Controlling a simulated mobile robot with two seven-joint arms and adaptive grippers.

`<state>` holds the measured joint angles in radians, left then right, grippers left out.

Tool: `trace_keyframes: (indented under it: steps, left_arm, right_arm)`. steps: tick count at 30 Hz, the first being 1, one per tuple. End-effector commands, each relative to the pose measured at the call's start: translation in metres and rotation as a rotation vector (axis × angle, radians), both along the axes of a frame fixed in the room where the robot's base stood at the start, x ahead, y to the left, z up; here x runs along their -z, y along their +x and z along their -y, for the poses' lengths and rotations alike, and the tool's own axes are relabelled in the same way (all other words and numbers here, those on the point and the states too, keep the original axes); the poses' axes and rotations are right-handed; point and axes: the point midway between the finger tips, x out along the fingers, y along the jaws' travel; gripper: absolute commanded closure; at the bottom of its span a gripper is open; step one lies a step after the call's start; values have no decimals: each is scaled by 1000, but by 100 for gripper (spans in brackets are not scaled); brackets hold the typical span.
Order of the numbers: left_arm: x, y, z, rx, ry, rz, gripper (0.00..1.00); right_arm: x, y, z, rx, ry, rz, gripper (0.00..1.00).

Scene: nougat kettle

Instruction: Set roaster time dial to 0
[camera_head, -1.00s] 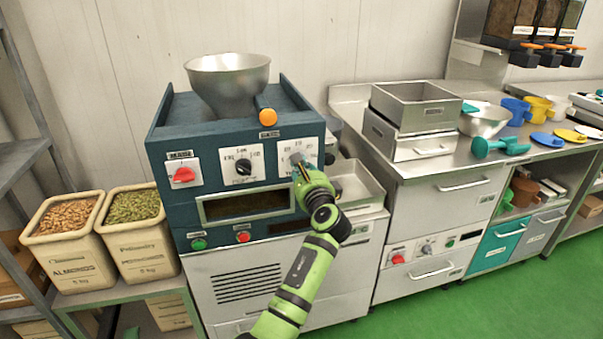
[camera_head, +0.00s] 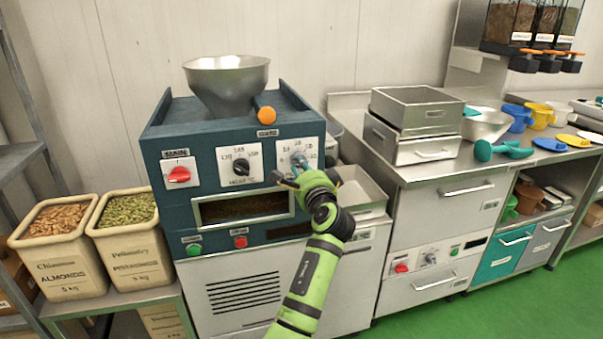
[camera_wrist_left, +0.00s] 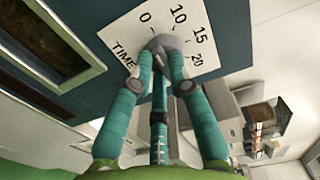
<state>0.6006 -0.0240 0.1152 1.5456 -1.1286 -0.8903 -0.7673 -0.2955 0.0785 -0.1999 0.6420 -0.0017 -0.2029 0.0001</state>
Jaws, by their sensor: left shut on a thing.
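The roaster (camera_head: 163,211) is a dark blue box with a steel hopper on top. Its time dial (camera_wrist_left: 168,42) is a grey knob on a white plate (camera_wrist_left: 112,36) marked TIME, with 0, 10, 15 and 20 readable in the left wrist view. My left gripper (camera_wrist_left: 166,62) has teal fingers closed around this knob. In the head view my left gripper (camera_head: 300,164) is at the right-hand plate of the roaster's front, partly covering the knob. The knob's pointer is hidden, so its setting cannot be read. My right gripper is not in view.
Left of the time plate are a black dial (camera_head: 240,165) and a red main switch (camera_head: 179,174). Below are a window (camera_head: 243,207) and green and red buttons. Bins of almonds (camera_head: 62,262) and pistachios (camera_head: 130,245) stand left. A steel counter (camera_head: 402,168) stands right.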

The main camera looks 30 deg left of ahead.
Motion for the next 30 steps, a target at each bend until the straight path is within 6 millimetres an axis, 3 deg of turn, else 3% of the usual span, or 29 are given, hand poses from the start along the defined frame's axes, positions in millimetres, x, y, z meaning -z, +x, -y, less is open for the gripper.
trace_keyframes:
  steps: [6, 15, 16, 17, 18, 30]
  left_arm:
    - [1, 0, 1, 1, -15, 13, 100]
    - [1, 0, 1, 1, -16, 14, 100]
    - [1, 0, 1, 1, -16, 14, 74]
    - [1, 0, 1, 1, -16, 14, 62]
    - [1, 0, 1, 1, -15, 15, 57]
    - [1, -4, 7, 2, -12, 13, 57]
  right_arm:
    - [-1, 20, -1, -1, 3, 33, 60]
    - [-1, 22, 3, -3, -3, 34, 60]
    - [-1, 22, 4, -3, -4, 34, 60]
    - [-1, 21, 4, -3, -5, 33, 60]
    - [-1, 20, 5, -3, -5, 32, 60]
    - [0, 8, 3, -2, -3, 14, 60]
